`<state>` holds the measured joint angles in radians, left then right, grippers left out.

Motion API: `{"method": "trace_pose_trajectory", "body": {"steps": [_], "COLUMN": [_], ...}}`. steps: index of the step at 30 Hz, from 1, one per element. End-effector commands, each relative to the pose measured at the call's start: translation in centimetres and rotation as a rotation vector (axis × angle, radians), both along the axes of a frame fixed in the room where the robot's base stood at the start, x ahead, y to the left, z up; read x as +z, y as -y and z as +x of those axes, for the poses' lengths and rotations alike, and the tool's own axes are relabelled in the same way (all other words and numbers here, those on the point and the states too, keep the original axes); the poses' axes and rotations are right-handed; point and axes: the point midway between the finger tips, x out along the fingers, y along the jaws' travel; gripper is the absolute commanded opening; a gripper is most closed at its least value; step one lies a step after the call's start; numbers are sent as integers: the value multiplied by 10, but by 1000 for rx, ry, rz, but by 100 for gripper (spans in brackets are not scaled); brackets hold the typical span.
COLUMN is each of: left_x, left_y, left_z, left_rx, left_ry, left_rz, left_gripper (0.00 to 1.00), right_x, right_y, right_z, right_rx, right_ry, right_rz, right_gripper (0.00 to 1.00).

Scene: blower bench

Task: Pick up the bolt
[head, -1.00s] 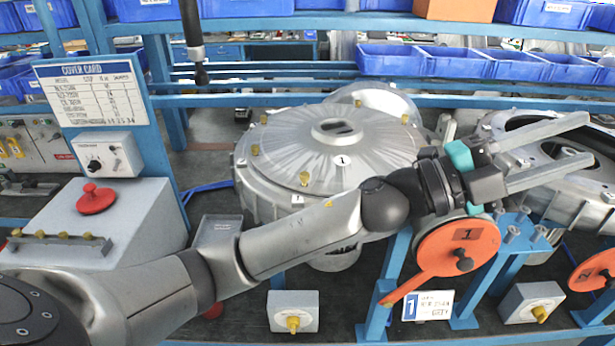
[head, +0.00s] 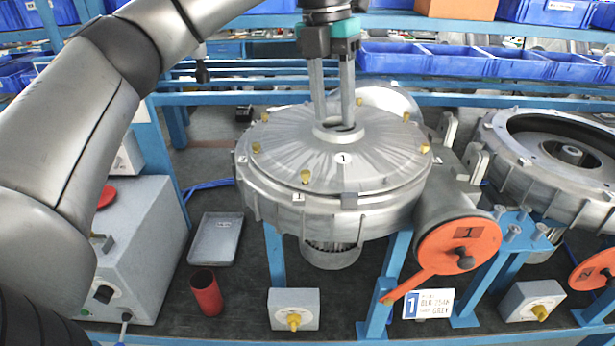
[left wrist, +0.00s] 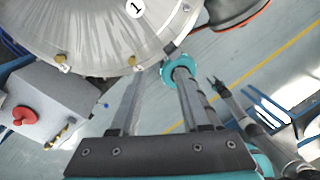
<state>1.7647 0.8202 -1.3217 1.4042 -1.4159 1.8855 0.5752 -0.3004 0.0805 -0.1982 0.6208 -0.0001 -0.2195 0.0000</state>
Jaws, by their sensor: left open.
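Several brass bolts, such as the front bolt (head: 306,177), the left bolt (head: 256,149) and the right bolt (head: 424,149), stand around the rim of the round grey cover (head: 375,160) marked 1. My left gripper (head: 335,122) is open and empty. Its fingers point down over the middle of the cover, near its raised central opening; I cannot tell the height. In the left wrist view, the open fingers (left wrist: 155,85) lie below the cover's edge, with one rim bolt (left wrist: 132,61) close to a fingertip.
A grey box (head: 150,250) stands at left, partly behind my left arm. A shallow tray (head: 216,238) and a red cup (head: 206,293) stand beside it. An orange disc (head: 458,247) is at the cover's front right. A second open housing (head: 520,180) stands at right.

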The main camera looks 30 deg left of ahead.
Motion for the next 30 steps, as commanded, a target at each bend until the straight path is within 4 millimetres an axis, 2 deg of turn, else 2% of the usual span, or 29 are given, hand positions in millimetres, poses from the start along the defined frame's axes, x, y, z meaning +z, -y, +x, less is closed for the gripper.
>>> {"method": "trace_pose_trajectory", "body": {"steps": [1,3,7,21,30], "left_x": [9,17,17,-58,-82], "left_y": [-16,-31,-43,-43,-43], "left_z": [-3,-8,-13,-13,-12], "left_rx": [37,71,100,97,98], "left_ry": [-7,-21,-34,-38,-35], "left_rz": [41,84,116,114,115], "left_gripper": [46,46,46,46,46], "right_x": [0,0,-2,-30,-27], "right_y": [0,0,0,0,-1], "right_z": [0,0,0,0,0], "right_rx": [0,0,1,2,3], "right_ry": [0,0,0,0,-1], "right_rz": [0,0,0,1,0], "right_gripper": [50,50,50,50,50]}}
